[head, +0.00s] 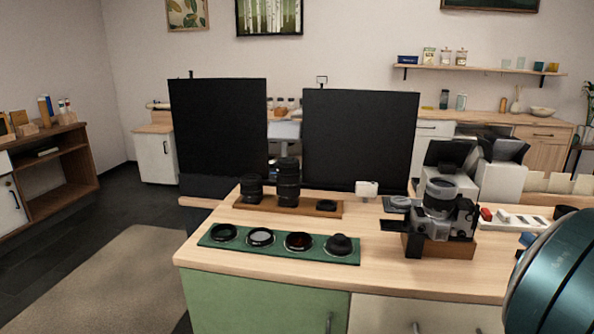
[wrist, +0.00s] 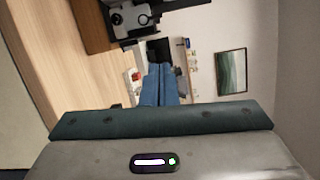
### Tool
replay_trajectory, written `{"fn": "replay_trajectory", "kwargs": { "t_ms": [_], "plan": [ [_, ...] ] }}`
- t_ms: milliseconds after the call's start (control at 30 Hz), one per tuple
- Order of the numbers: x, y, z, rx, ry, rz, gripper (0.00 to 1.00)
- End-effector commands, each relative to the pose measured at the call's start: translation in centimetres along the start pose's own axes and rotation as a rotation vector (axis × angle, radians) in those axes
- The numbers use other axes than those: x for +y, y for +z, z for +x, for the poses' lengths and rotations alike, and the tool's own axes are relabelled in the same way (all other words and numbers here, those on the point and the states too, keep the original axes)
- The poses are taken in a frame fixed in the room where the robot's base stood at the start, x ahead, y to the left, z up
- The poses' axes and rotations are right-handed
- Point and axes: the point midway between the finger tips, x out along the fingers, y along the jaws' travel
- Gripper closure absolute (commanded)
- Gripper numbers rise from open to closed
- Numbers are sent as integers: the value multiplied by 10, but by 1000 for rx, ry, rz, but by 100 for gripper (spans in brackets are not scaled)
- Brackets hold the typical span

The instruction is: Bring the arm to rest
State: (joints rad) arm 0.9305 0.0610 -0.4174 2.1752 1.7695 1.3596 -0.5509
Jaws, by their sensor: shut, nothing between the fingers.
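My gripper (wrist: 159,68) shows in the wrist view with its two blue fingers together and nothing between them. The wrist view is turned on its side. The gripper's fingers point away from the camera past the wooden tabletop (wrist: 75,55), which lies to their left. A rounded teal part of my arm (head: 560,275) fills the lower right of the head view.
The table (head: 395,270) carries a camera (head: 438,205) on a wooden stand, a green mat (head: 272,250) with several round filters, and upright lenses (head: 287,185) on a wooden tray. Dark panels (head: 360,140) stand behind. Small items crowd the right side near my arm.

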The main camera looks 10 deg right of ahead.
Motion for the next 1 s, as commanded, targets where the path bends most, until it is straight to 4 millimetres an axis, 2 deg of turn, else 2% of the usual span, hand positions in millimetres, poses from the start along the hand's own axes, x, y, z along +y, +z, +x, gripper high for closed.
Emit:
{"fn": "replay_trajectory", "kwargs": {
  "t_ms": [33,67,167,233,300,400,500,600,700,833,1000],
  "plan": [
    [-5,19,9,-47,33,-1,100],
    [-5,33,15,-82,63,-1,100],
    [0,94,35,-234,199,-16,100],
    [6,142,42,-352,315,-45,100],
    [13,186,41,-462,431,-90,100],
    [23,242,30,-604,591,-185,100],
    [30,286,11,-728,739,-313,100],
    [34,318,-12,-830,868,-474,100],
    [33,339,-35,-911,972,-665,100],
    [25,354,-59,-982,1060,-943,100],
    [11,360,-74,-1013,1089,-1260,100]
  ]
}}
